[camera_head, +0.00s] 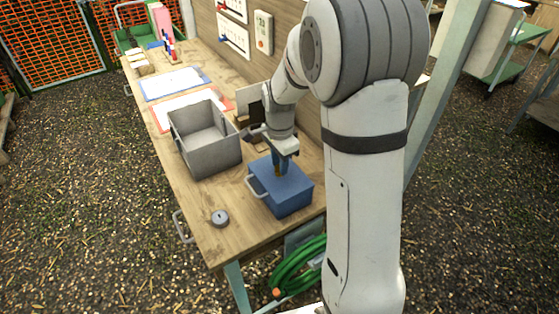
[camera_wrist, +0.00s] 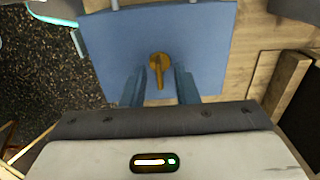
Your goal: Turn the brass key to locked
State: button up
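The brass key (camera_wrist: 159,66) sits in the top of a blue box (camera_wrist: 205,38). It has a round head and a bar pointing down toward my gripper in the wrist view. My gripper (camera_wrist: 158,88) is over the box with its two blue fingers apart, one on each side of the key's bar. Gaps show between the bar and both fingers in that view; I cannot tell the height of the fingertips over the lid. In the head view the blue box (camera_head: 290,197) stands on the bench below my gripper (camera_head: 279,172), and the key is mostly hidden.
A grey open bin (camera_head: 213,160) stands left of the box on the wooden bench (camera_head: 205,238). A small round grey object (camera_head: 220,217) lies near the front edge. Red- and blue-bordered sheets lie farther back. A wooden wall with panels runs behind the bench.

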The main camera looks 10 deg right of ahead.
grip_shut()
dwell(0.6)
jog(key=n+b, duration=0.1)
jog(key=n, duration=0.2)
jog(key=shift+n, duration=0.4)
jog(key=n+b, duration=0.1)
jog(key=n, duration=0.2)
jog(key=shift+n, duration=0.4)
jog(key=n+b, duration=0.1)
jog(key=n, duration=0.9)
jog(key=shift+b, duration=0.3)
jog(key=shift+r+n, duration=0.1)
jog(key=shift+n, duration=0.2)
